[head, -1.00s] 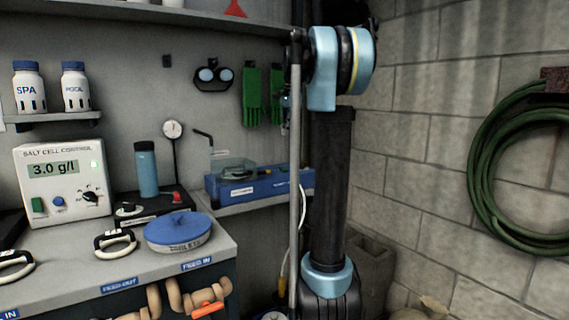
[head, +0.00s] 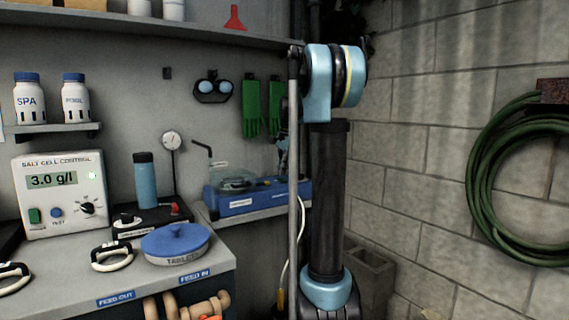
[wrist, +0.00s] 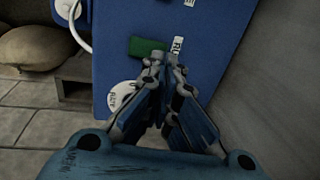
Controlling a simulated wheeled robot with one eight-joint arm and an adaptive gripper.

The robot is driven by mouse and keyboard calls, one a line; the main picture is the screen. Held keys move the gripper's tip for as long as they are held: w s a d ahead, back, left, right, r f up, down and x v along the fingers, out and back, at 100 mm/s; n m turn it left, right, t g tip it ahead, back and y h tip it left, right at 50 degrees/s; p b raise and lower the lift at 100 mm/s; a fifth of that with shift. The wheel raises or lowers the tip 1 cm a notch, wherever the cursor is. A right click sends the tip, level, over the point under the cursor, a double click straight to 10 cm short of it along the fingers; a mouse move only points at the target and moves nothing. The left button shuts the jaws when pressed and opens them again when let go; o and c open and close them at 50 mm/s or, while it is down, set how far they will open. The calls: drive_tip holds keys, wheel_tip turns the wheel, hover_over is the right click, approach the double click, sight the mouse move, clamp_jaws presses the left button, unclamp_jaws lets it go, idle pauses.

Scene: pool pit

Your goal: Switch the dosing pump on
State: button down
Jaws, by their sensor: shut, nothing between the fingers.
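The dosing pump appears to be the blue unit (head: 262,203) with a clear cover, on the shelf left of my arm in the head view. In the wrist view its blue housing (wrist: 108,62) fills the middle. It carries a green switch (wrist: 147,47), a small white label (wrist: 179,48) and a round white dial (wrist: 122,95), partly covered by my finger. My gripper (wrist: 165,62) is shut and empty, its tips just below and right of the switch in the picture. I cannot tell whether they touch it. My arm mostly hides the gripper in the head view.
A salt cell control box (head: 62,193), a blue bottle (head: 145,180) and a tablet tub (head: 175,245) stand on the counter at left. A white hose (wrist: 72,30) runs beside the housing. A grey wall (wrist: 265,85) is close on the right.

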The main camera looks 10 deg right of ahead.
drive_tip(key=shift+f, duration=0.55)
drive_tip(key=shift+w, duration=0.1)
